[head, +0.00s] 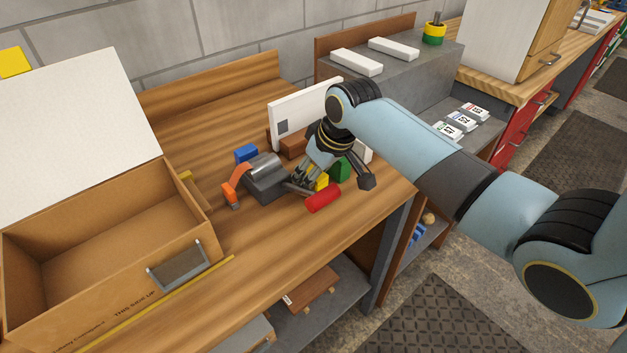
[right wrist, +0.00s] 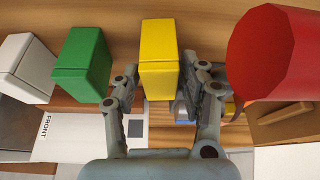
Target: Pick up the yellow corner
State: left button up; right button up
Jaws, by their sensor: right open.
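The yellow corner (right wrist: 159,55) is a yellow block in the middle of the right wrist view. In the head view it shows only in part (head: 321,182), behind my right gripper's fingers. My right gripper (right wrist: 163,82) is open, with one finger on each side of the yellow block. I cannot tell whether the fingers touch it. In the head view the right gripper (head: 318,183) reaches down over the wooden table. My left gripper is not in view.
A red cylinder (head: 323,198) lies close in front of the yellow block. A green block (head: 340,170) and a white block (right wrist: 28,64) stand beside it. A grey tool with an orange handle (head: 231,190) lies left. An open cardboard box (head: 185,232) stands further left.

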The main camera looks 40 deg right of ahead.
jog(key=c, duration=0.7)
jog(key=shift+r, duration=0.1)
